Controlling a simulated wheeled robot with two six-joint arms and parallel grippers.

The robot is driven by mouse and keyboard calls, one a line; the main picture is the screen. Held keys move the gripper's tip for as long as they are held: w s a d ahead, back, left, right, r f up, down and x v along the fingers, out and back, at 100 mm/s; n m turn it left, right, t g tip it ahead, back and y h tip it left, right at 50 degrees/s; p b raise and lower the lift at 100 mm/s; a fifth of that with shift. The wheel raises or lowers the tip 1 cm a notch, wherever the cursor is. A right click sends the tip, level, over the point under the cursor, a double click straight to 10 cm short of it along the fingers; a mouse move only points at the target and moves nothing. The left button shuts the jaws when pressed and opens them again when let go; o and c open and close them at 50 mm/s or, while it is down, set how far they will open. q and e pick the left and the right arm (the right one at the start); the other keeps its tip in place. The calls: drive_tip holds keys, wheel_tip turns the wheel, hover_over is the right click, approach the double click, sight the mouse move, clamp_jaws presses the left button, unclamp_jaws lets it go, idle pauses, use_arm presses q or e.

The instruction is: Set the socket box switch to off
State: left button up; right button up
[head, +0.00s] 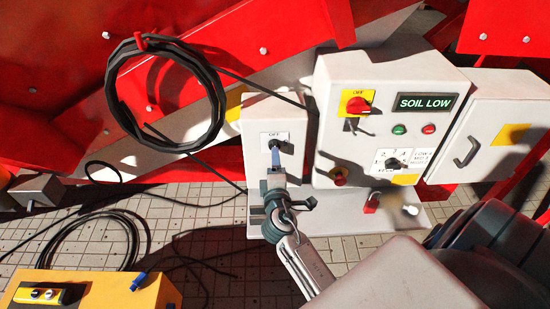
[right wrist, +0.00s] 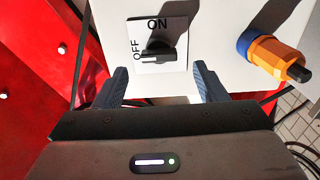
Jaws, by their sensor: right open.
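The socket box (head: 264,112) is a pale box left of the larger control box. Its black rotary switch (head: 288,147) sits on a white plate and shows closely in the right wrist view (right wrist: 158,50). There ON is printed above and OFF to the left. The handle lies sideways, its white mark on the side towards OFF. My right gripper (right wrist: 160,88) is open, its two dark fingers spread and empty, just short of the switch. In the head view my right gripper (head: 284,180) is in front of the box and covers its lower part. My left gripper is out of view.
An orange and blue connector (right wrist: 272,54) sticks out beside the switch. The control box (head: 335,85) with a red knob and SOIL LOW display stands close right. A coiled black cable (head: 118,100) hangs left. A yellow box (head: 100,290) stands at lower left.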

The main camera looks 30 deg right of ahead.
drive_tip(key=b+v, duration=0.1)
drive_tip(key=v, duration=0.4)
drive_tip(key=shift+s+a, duration=0.15)
drive_tip(key=shift+s, duration=0.1)
